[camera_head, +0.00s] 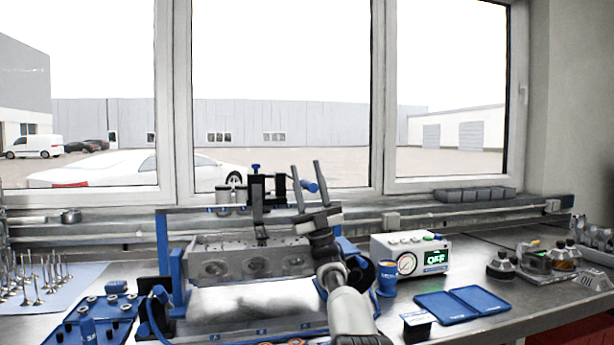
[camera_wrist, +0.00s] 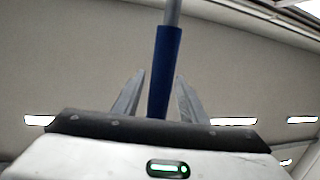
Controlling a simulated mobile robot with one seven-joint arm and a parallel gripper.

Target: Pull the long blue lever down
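The lever's blue handle (camera_head: 309,186) shows beside the black upright mechanism (camera_head: 258,205) above the cylinder head fixture. In the wrist view the long blue handle (camera_wrist: 164,70) on its grey rod rises between my two fingers. My gripper (camera_head: 305,167) points up at the handle, with its fingers apart on either side of it. In the wrist view my gripper (camera_wrist: 158,85) shows a gap between the left finger and the handle; contact on the right side is unclear. The lower end of the handle is hidden behind the gripper body.
The cylinder head (camera_head: 255,262) sits in a blue-framed fixture (camera_head: 163,250). A gauge box (camera_head: 409,254), a blue cup (camera_head: 387,279) and a blue open case (camera_head: 462,304) stand to the right. Valves (camera_head: 38,285) stand on the left. A window is behind the bench.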

